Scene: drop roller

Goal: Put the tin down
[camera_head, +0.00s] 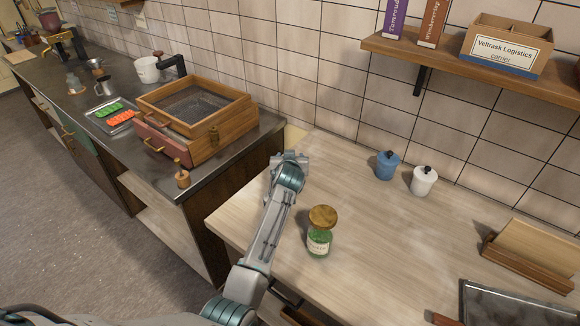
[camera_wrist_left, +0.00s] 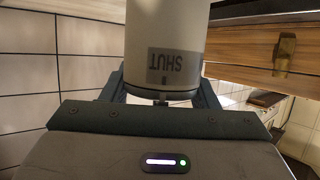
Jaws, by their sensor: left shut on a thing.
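The tin (camera_wrist_left: 168,30) is a pale cylinder with a grey label whose word "SHUT" reads upside down in the left wrist view. My left gripper (camera_wrist_left: 160,98) is shut on it, one dark finger on each side of its lower part in that picture. In the head view my left gripper (camera_head: 290,158) is at the left back part of the pale wooden counter (camera_head: 390,255), by the tiled wall. The tin is not clearly seen there, and I cannot tell whether it touches a surface. My right gripper is not in view.
A wooden box with a drawer (camera_head: 205,145) stands left of the gripper on the dark counter. A green jar with a wooden lid (camera_head: 319,242) stands near my arm. Blue (camera_head: 387,166) and white (camera_head: 423,182) canisters stand to the right. The counter between them is clear.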

